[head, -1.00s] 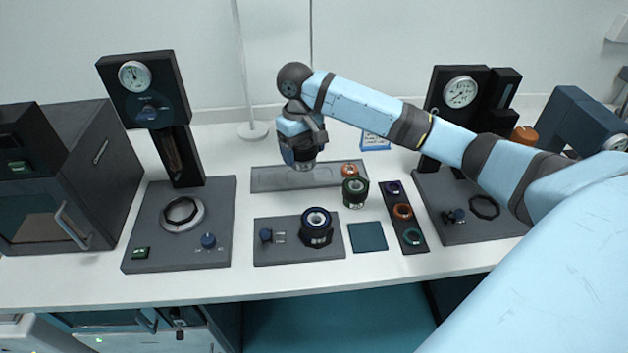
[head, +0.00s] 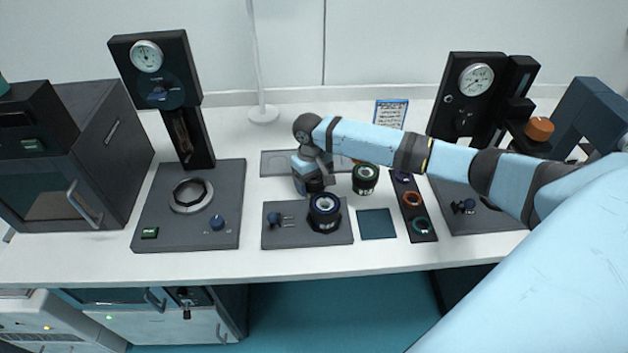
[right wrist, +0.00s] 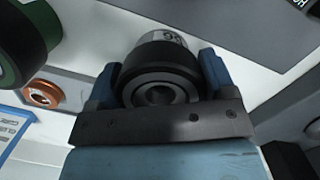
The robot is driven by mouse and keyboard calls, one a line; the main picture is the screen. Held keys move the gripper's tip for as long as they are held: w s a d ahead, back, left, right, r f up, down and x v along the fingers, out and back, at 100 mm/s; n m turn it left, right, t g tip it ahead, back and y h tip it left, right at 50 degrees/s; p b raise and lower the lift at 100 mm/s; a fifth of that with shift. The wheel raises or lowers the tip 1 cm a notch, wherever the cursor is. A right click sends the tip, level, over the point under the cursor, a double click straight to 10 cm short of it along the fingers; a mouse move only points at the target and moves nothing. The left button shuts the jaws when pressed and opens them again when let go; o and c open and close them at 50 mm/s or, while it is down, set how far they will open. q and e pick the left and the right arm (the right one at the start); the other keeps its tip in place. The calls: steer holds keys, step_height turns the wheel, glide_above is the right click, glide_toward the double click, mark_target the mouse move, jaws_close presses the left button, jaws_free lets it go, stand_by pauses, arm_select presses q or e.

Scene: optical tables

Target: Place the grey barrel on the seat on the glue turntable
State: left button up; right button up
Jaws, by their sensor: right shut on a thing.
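My right gripper (head: 315,186) is shut on a barrel, held behind the middle plate and mostly hidden by the gripper in the head view. In the right wrist view the barrel (right wrist: 160,78) sits between the blue fingers, its black end with a round opening facing the camera and a pale grey band beyond. A grey plate at left carries a pale round seat (head: 177,205) with a dark octagonal rim, empty, under a gauge column. No readable label shows which station is the glue turntable. My left gripper is not in view.
A blue-ringed barrel (head: 325,206) stands on the middle plate (head: 280,241). A green-ringed barrel (head: 366,176) stands right of the gripper. A dark strip (head: 424,234) holds coloured rings. A blue pad (head: 377,224) lies bare. A gauge station (head: 474,92) stands at right.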

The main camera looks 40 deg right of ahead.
steer(key=o, duration=1)
steer(key=shift+c, duration=0.2)
